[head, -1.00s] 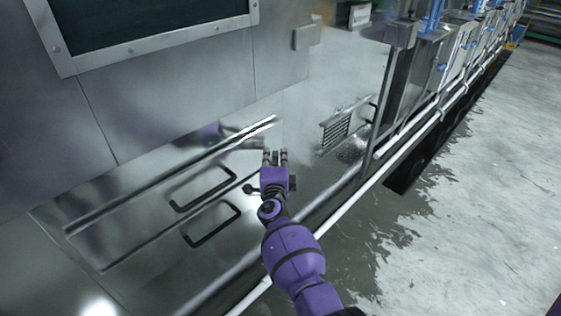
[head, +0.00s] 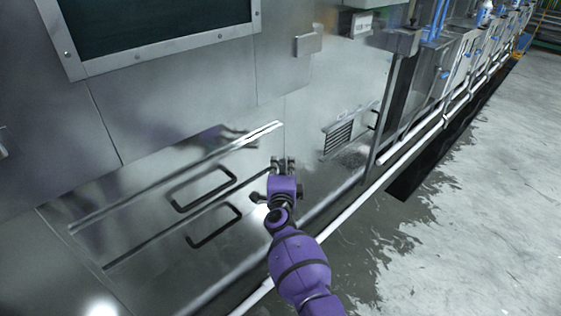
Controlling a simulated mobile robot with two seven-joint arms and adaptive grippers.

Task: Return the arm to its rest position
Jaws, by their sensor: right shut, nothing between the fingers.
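My right arm (head: 298,262) is purple and reaches up from the bottom of the head view. My right gripper (head: 284,163) is at its end, in front of the steel machine's lower wall. It is shut, and nothing shows between its fingers. The arm is extended forward, not folded. My left gripper is not in view.
A steel machine (head: 190,85) with a dark window (head: 150,22) fills the left. Two black handles (head: 214,226) are on its lower panels. A white pipe (head: 345,215) runs along its base. A vent grille (head: 340,135) is to the right. The grey floor (head: 480,200) at right is clear.

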